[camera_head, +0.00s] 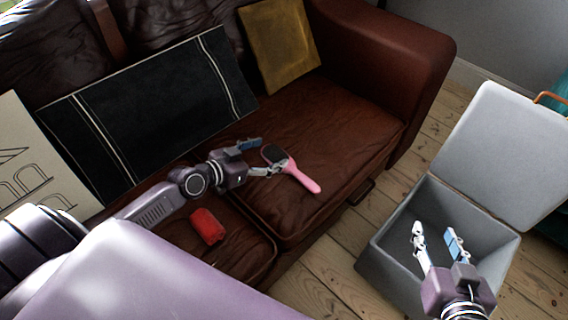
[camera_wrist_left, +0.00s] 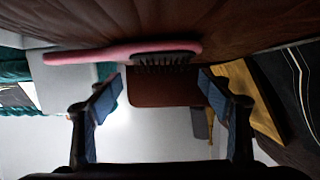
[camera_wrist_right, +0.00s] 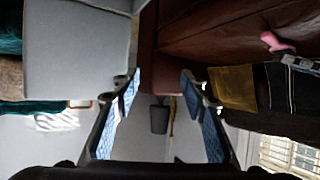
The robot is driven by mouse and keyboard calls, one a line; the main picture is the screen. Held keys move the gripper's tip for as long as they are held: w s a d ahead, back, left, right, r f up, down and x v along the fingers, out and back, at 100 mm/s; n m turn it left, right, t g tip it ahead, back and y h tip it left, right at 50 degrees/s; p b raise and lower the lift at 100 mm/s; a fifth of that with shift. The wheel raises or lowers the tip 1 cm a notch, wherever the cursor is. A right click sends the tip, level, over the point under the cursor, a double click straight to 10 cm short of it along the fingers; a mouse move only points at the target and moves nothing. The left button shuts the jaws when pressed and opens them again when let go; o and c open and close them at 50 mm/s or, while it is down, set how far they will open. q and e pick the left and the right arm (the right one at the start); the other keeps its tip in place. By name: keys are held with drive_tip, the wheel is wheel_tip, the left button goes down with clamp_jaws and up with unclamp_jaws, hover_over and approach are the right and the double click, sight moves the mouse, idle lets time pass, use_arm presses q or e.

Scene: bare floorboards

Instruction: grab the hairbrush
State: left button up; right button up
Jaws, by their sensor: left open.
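The pink hairbrush (camera_head: 300,175) with dark bristles lies on the brown sofa seat, its handle pointing toward the seat's front edge. In the left wrist view the hairbrush (camera_wrist_left: 120,51) lies across the top of the picture, bristles partly between the finger directions. My left gripper (camera_head: 262,158) is open beside the bristle end, fingers on either side of it or just short of it; I cannot tell whether they touch. My right gripper (camera_head: 436,236) is open and empty over the grey box; the brush (camera_wrist_right: 277,43) is also at the upper right of the right wrist view.
The grey box (camera_head: 381,262) stands on the floorboards with its lid (camera_head: 500,150) raised. A red object (camera_head: 207,226) lies on the sofa near my left forearm. A black cushion (camera_head: 150,115) and a yellow cushion (camera_head: 280,45) lean on the backrest. The seat right of the brush is clear.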

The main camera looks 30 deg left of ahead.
sight(276, 150)
use_arm(q)
drive_tip(key=b+x, duration=0.1)
drive_tip(key=x, duration=0.2)
drive_tip(key=shift+w+f, duration=0.35)
drive_tip(key=c, duration=1.3)
drive_tip(key=shift+o, duration=0.2)
use_arm(e)
wheel_tip(276, 150, up, 6)
drive_tip(key=w+a+t+y, duration=0.1)
drive_tip(key=w+t, duration=0.1)
drive_tip(key=t, duration=0.1)
drive_tip(key=shift+w+a, duration=0.2)
drive_tip(key=shift+w, duration=0.05)
use_arm(q)
drive_tip(key=shift+r, duration=0.1)
use_arm(e)
drive_tip(key=shift+f, duration=0.1)
